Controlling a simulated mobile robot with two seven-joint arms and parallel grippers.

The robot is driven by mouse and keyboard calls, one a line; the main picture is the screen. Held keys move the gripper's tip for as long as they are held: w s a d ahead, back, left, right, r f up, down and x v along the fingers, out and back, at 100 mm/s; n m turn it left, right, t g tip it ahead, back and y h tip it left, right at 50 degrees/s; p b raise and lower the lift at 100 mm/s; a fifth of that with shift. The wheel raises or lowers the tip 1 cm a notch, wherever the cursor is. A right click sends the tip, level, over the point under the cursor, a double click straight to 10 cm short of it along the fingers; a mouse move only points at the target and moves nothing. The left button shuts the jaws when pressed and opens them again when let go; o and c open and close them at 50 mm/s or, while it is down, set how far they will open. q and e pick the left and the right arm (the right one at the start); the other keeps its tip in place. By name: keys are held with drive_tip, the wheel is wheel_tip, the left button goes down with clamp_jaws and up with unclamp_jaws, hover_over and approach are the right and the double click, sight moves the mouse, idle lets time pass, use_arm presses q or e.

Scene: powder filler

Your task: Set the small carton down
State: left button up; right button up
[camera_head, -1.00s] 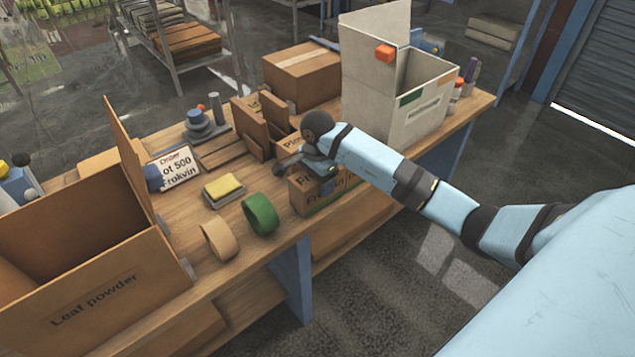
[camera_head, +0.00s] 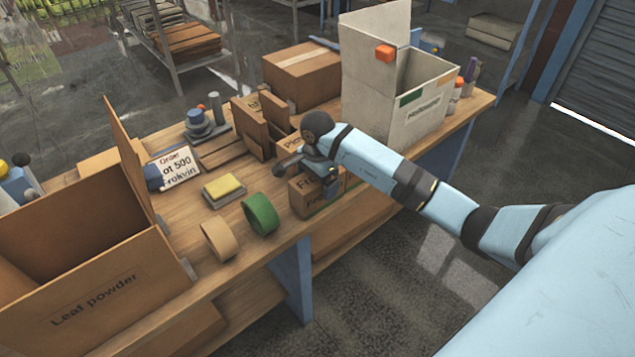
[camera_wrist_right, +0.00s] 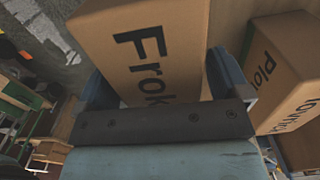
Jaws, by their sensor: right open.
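The small carton (camera_head: 305,198) is brown with dark lettering, and it stands upright at the front edge of the workbench. My right gripper (camera_head: 322,172) is at the carton and covers part of its front. In the right wrist view, the carton (camera_wrist_right: 145,55) with letters starting "Frok" lies between the two fingers of my open right gripper (camera_wrist_right: 162,85). I cannot tell whether the fingers touch its sides. A second brown carton (camera_wrist_right: 285,75) with other lettering is close beside the right finger. My left gripper is not in view.
A green tape roll (camera_head: 260,214) and a tan roll (camera_head: 217,240) lie left of the carton. A yellow sponge (camera_head: 224,187) is behind them. A large white box (camera_head: 420,110) stands right, and an open "Leaf powder" box (camera_head: 95,295) at left.

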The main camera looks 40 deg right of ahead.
wheel_tip(320, 180, up, 10)
drive_tip(key=shift+o, duration=0.4)
drive_tip(key=shift+r, duration=0.6)
drive_tip(key=f+m+p, duration=0.2)
drive_tip(key=m, duration=1)
drive_tip(key=f+m+p, duration=0.2)
drive_tip(key=m, duration=1)
drive_tip(key=f+m+p, duration=0.2)
drive_tip(key=m, duration=1)
drive_tip(key=shift+s+a+p, duration=0.1)
drive_tip(key=shift+a+p, duration=0.15)
drive_tip(key=shift+p, duration=0.05)
wheel_tip(320, 180, down, 4)
drive_tip(key=shift+r+p, duration=0.15)
drive_tip(key=shift+p, duration=0.15)
drive_tip(key=shift+f, duration=0.35)
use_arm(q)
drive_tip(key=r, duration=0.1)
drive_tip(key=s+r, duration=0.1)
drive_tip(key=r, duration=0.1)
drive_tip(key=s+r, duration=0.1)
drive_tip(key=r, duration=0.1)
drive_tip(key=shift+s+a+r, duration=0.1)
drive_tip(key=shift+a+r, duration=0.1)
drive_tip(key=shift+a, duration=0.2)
